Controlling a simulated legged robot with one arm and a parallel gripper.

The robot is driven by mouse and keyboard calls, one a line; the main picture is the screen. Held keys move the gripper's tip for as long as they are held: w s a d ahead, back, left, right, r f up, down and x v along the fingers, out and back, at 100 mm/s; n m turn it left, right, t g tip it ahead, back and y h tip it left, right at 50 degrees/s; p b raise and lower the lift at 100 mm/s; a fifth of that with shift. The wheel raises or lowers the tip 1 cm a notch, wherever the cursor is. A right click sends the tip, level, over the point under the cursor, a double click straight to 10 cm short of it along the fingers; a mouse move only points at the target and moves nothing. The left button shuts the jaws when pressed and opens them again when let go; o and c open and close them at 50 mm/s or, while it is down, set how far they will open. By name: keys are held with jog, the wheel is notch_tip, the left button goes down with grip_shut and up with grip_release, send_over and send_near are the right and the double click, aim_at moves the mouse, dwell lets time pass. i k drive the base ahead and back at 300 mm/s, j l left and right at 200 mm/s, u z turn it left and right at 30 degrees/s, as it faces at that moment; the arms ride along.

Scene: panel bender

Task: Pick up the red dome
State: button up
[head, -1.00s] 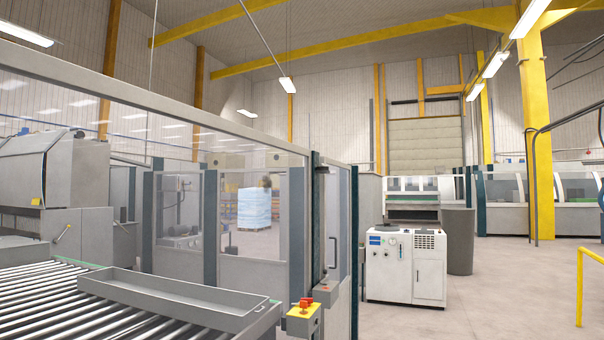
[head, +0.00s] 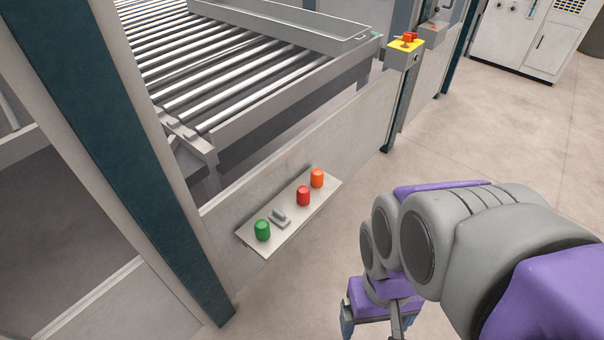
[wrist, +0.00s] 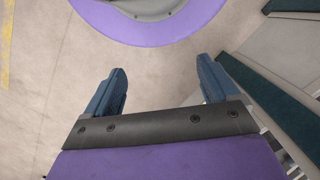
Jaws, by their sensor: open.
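The red dome (head: 303,196) sits on a light grey panel (head: 253,239) fixed to the low wall, in the lower middle of the head view. An orange dome (head: 317,178) is just right of it, and a grey switch (head: 280,217) and a green dome (head: 262,230) are to its left. My gripper shows in the wrist view (wrist: 160,92) with its two blue fingers apart and nothing between them. In the head view it hangs at the bottom, to the right of the panel and apart from it, partly cut off. The wrist view does not show the red dome.
A dark teal post (head: 115,150) stands left of the panel. A roller conveyor (head: 215,75) with a grey tray lies behind the low wall. A yellow box (head: 404,54) with a red top is on a post at the upper right. The floor right of the wall is clear.

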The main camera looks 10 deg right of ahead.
aim_at(303, 191)
jog(key=z, duration=0.4)
jog(key=i+j+z, duration=0.25)
jog(key=j+z, duration=0.25)
jog(key=j, duration=0.15)
jog(key=i+j+z, duration=0.15)
jog(key=j+z, duration=0.15)
jog(key=i+j, duration=0.1)
jog(key=j, duration=0.35)
jog(key=i+j, duration=0.15)
jog(key=j, duration=0.35)
